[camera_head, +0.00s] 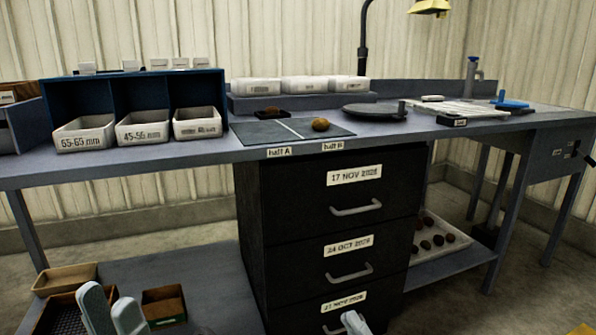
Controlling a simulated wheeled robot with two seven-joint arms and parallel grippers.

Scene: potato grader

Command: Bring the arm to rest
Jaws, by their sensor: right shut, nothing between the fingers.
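My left gripper (110,298) is at the bottom left, low in front of the lower shelf. Its two pale fingers point up with a gap between them and nothing in the gap. My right gripper (351,317) shows only as a small pale tip at the bottom edge, in front of the lowest drawer (300,318). It is shut and empty; the rest of it is out of frame. It overlaps the area of that drawer's handle, and I cannot tell whether they touch.
A black drawer cabinet (250,215) stands under the grey bench (200,153). On the bench are a mat (258,133) with a potato (320,124), labelled bins (85,134) and a dark turntable (370,111). Boxes (66,277) lie near my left gripper. A potato tray (425,250) sits right.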

